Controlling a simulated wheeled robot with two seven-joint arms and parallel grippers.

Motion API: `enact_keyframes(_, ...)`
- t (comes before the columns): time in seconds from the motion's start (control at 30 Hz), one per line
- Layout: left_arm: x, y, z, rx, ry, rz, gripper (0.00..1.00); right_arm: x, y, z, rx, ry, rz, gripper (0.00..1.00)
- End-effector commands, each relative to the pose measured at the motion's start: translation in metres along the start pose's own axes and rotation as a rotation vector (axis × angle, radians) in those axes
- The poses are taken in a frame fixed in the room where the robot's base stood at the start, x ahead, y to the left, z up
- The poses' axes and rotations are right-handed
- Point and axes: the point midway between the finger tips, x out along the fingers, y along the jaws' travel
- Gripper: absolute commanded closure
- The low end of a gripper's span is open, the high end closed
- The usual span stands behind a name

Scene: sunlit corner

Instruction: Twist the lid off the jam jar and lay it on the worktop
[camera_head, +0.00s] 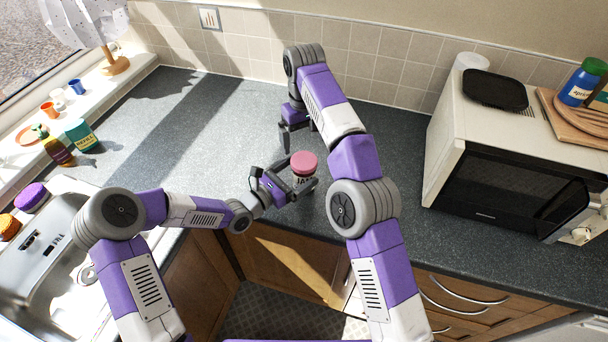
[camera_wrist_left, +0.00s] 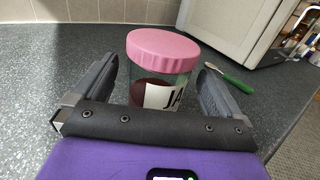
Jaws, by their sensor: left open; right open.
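The jam jar (camera_head: 302,179) stands upright on the dark grey worktop (camera_head: 215,135) near its front edge, with its pink lid (camera_head: 304,162) on top. My left gripper (camera_head: 296,190) is open, with a finger on either side of the jar body, below the lid. In the left wrist view the jar (camera_wrist_left: 163,92) and its pink lid (camera_wrist_left: 163,48) stand between the two spread fingers, dark red jam and a white label showing. My right gripper (camera_head: 283,140) is open and empty over the worktop, behind and left of the jar, partly hidden by my arm.
A microwave (camera_head: 500,170) stands at the right with a black tray on top. A green-handled tool (camera_wrist_left: 232,84) lies on the worktop in the left wrist view. The sink (camera_head: 48,265) is at the left, with bottles near the windowsill. The worktop's back left is clear.

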Motion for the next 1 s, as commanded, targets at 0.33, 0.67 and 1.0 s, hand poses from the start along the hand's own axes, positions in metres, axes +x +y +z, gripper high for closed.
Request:
enact_keyframes(0.33, 0.023, 0.000, -0.001, 0.000, 0.002, 0.000, 0.00, 0.000, 0.000, 0.000, 0.000, 0.000, 0.000, 0.02)
enact_keyframes(0.67, 0.023, 0.000, -0.001, 0.000, 0.001, 0.000, 0.23, 0.000, 0.000, 0.000, 0.000, 0.000, 0.000, 0.02)
enact_keyframes(1.0, 0.023, 0.000, 0.000, 0.001, 0.001, 0.000, 0.74, 0.000, 0.000, 0.000, 0.000, 0.000, 0.000, 0.02)
